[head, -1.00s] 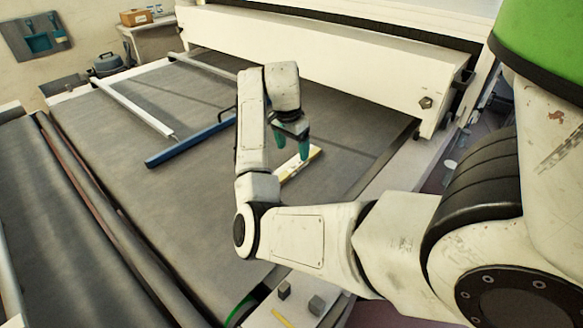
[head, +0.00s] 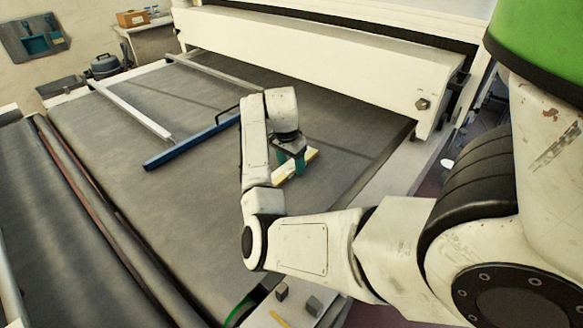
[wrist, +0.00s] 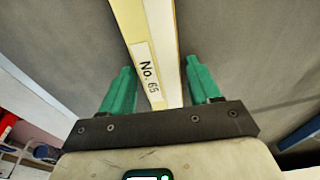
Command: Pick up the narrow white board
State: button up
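The narrow white board (head: 308,158) with a yellow edge lies on the grey belt under my gripper (head: 289,168). In the wrist view the board (wrist: 148,40) runs away from the gripper, with a "No. 65" label at its near end. My gripper also shows in the wrist view (wrist: 159,68). Its two green fingers are apart, one on each side of the board, with a gap on both sides. It holds nothing. In the head view the fingers and hand hide part of the board.
A blue bar (head: 192,142) with a black handle lies on the belt to the left, joined to pale rails. The white tunnel housing (head: 320,55) stands behind. A dark roller edge (head: 110,215) runs along the left.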

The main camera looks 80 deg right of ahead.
jog(key=c, duration=0.9)
jog(key=shift+r, duration=0.1)
